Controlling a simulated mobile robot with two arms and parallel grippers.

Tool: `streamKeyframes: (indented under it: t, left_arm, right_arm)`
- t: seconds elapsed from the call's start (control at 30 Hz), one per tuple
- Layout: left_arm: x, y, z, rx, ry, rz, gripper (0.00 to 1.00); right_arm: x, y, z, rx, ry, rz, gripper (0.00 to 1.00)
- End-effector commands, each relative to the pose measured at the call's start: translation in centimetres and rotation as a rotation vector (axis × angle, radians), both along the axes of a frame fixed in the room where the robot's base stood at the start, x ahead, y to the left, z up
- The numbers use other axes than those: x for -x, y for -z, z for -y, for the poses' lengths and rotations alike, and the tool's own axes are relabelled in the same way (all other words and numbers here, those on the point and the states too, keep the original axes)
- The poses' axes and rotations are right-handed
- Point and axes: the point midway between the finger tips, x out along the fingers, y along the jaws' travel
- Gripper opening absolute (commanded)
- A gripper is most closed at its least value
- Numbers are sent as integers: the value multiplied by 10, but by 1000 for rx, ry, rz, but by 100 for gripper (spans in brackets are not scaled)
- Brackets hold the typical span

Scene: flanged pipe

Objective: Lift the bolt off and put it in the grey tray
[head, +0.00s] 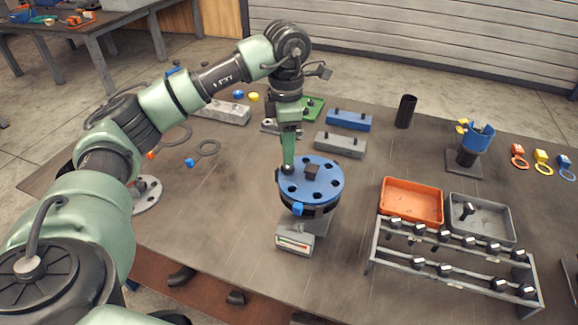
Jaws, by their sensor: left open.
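The blue flange (322,187) with several dark holes sits on a pipe at the middle of the table. My right gripper is not in view.
An orange tray (400,213) adjoins the grey tray on its left. A rack (452,246) with several bolts stands in front of both trays. A black cylinder (405,111) stands behind, and a blue cup (477,140) on a stand is at back right. Grey and blue blocks lie behind the flange.

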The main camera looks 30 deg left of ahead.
Motion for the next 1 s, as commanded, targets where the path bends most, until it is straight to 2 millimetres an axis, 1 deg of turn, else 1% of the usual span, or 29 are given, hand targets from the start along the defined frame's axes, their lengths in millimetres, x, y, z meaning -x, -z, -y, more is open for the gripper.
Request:
streamKeyframes:
  t: [0.03, 0.07, 0.17, 0.27, 0.37, 0.5, 0.6, 0.63, 0.67, 0.7, 0.77, 0.8, 1.0]
  left_arm:
    - [1, 4, 0, -2, 0, -3, 51]
    - [2, 8, 0, -1, 0, -3, 51]
    - [4, 23, 1, -1, 1, -6, 51]
    - [4, 38, 1, 1, 0, -2, 51]
    - [4, 48, 1, 1, 1, -2, 51]
    - [3, 51, 1, 1, 1, 1, 51]
    - [3, 51, 1, 1, 1, 1, 51]
    - [3, 51, 1, 1, 1, 1, 48]
    - [3, 51, 1, 1, 1, 1, 40]
    - [3, 51, 1, 1, 1, 1, 29]
    - [3, 50, 1, 1, 1, 1, 12]
    - [3, 50, 1, 1, 1, 1, 1]
    - [3, 50, 1, 2, 0, 1, 0]
  right_arm:
    - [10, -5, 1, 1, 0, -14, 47]
    - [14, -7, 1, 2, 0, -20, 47]
    - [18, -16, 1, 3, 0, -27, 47]
    - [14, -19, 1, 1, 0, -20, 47]
    - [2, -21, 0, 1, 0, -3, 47]
    - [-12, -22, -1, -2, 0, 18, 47]
    - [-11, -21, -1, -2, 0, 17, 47]
    - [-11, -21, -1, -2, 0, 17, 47]
    - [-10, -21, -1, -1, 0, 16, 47]
    - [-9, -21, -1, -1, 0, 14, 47]
    - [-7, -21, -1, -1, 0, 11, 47]
    - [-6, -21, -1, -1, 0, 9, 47]
    - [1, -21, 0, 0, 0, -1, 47]
